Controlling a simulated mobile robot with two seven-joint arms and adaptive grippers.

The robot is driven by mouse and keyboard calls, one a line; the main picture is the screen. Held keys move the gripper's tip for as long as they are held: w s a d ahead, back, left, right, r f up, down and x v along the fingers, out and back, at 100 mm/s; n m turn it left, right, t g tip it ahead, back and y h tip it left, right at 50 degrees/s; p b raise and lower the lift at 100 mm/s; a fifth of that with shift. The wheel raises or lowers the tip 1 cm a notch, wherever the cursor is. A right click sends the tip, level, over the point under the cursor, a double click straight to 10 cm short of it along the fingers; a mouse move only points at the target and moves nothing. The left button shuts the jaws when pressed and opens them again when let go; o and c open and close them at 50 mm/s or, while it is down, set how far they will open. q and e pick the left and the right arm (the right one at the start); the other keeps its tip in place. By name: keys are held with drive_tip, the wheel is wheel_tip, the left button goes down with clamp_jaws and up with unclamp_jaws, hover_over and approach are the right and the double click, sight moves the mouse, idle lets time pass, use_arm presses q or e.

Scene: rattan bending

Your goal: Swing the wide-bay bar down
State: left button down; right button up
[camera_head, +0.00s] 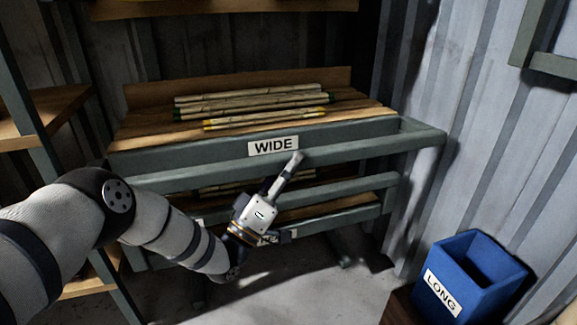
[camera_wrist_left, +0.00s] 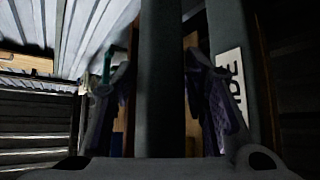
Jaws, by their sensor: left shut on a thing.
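The wide-bay bar (camera_head: 365,151) is a grey-green rail across the front of the bay with the WIDE label (camera_head: 273,146). It stands out from the shelf edge, and a short arm joins it to the rack at the right end. My left gripper (camera_head: 296,159) is shut on the bar near its middle, just below and right of the label. In the left wrist view the bar (camera_wrist_left: 160,75) runs upright between the two fingers, and the label (camera_wrist_left: 231,88) shows at the right. My right gripper is in neither view.
Several rattan poles (camera_head: 250,102) with green or yellow ends lie on the wooden wide-bay shelf (camera_head: 150,127). A similar bar (camera_head: 355,186) fronts the bay below. A blue bin (camera_head: 468,275) marked LONG stands at the lower right, near the corrugated wall (camera_head: 470,100).

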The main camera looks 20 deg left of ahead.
use_arm(q)
drive_tip(key=shift+w+a+y, duration=0.2)
drive_tip(key=shift+a+y, duration=0.2)
drive_tip(key=shift+y, duration=0.1)
drive_tip(key=c, duration=1.4)
unclamp_jaws()
drive_tip(key=shift+o, duration=1)
drive_tip(key=shift+w+f, duration=0.1)
drive_tip(key=shift+f, duration=0.1)
drive_tip(key=shift+d, duration=0.2)
drive_tip(key=shift+s+f, duration=0.1)
drive_tip(key=shift+s, duration=0.1)
drive_tip(key=v, duration=1.1)
drive_tip(key=shift+s+a+f, duration=0.2)
drive_tip(key=shift+f, duration=0.1)
